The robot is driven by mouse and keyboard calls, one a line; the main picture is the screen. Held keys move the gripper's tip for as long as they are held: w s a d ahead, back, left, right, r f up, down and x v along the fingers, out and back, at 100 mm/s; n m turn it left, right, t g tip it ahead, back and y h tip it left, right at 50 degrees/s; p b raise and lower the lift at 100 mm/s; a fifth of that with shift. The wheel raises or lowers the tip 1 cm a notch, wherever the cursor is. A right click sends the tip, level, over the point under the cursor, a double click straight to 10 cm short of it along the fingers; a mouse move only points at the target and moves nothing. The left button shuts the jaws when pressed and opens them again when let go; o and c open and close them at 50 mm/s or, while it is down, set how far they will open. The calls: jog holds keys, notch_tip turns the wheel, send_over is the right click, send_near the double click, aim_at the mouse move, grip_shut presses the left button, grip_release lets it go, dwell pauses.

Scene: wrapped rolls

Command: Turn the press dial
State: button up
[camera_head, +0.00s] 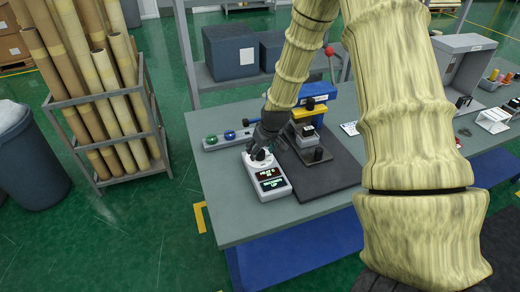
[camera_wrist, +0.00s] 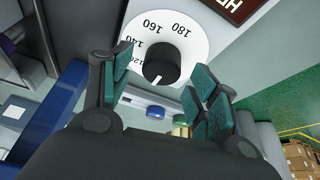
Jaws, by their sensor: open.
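The press dial (camera_wrist: 161,64) is a black round knob with a white mark, on a white scale plate (camera_wrist: 190,42) with printed numbers such as 140, 160 and 180. It sits on a white control box (camera_head: 271,187) with lit displays, on the table. My gripper (camera_wrist: 162,85) is open, its green-padded fingers on either side of the knob in the wrist view; whether they touch it I cannot tell. In the head view my gripper (camera_head: 262,150) is over the box's far end and mostly hides the knob.
A strip with green and blue buttons (camera_head: 228,138) lies to the left. A rack of rolls (camera_head: 110,110) stands left of the table (camera_head: 225,205). The table's front left is clear.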

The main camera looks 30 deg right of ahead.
jog(key=shift+w+f, duration=0.2)
jog(key=shift+f, duration=0.35)
jog(key=c, duration=1)
